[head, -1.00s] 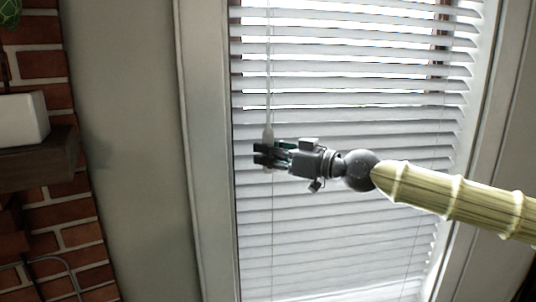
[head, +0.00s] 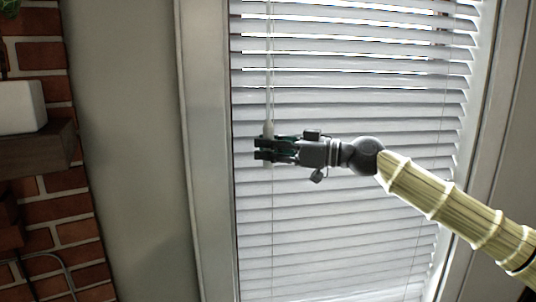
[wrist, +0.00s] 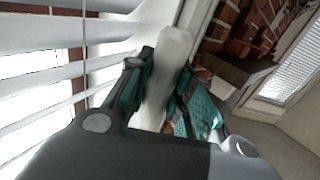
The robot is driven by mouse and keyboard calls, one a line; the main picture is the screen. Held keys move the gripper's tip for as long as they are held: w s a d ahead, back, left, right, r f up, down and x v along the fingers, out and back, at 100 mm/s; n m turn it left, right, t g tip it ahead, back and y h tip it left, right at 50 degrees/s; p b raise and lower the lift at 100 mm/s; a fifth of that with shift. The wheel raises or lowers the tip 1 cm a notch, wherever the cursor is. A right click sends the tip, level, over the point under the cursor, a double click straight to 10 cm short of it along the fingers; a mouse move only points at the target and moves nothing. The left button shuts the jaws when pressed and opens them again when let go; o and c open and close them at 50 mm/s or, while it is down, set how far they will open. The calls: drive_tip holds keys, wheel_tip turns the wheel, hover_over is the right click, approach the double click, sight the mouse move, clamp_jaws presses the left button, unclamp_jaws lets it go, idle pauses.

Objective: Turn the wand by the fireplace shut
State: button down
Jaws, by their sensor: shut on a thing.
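The wand (head: 268,129) hangs in front of the left part of the white window blind (head: 340,200). Its thin rod runs up from a thicker white handle. My gripper (head: 266,149) reaches in from the right and is shut on the handle. In the wrist view the pale handle (wrist: 165,75) lies between the two green-padded fingers of my gripper (wrist: 160,95). The fingers hide part of the handle. The upper slats show bright gaps, and the lower slats lie closer together.
A brick fireplace wall (head: 75,233) with a dark wooden mantel (head: 38,150) stands at the left. A white block-like object (head: 22,106) sits on the mantel. Plain wall (head: 130,150) and the window frame (head: 208,150) lie between fireplace and blind.

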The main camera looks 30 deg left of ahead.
drive_tip(key=shift+w+f+n+g+h+b, duration=0.15)
drive_tip(key=shift+n+g+h+b, duration=0.25)
drive_tip(key=shift+n+g+b, duration=0.95)
drive_tip(key=shift+r+n+g+h+b, duration=0.1)
drive_tip(key=shift+n+g+h+b, duration=0.45)
drive_tip(key=shift+g, duration=0.55)
drive_tip(key=shift+r+n+g+h+b, duration=0.1)
drive_tip(key=shift+n+g+h+b, duration=0.45)
drive_tip(key=shift+g, duration=0.8)
drive_tip(key=c, duration=1.2)
unclamp_jaws()
drive_tip(key=shift+c, duration=0.2)
drive_tip(key=shift+d, duration=0.1)
drive_tip(key=v, duration=1.2)
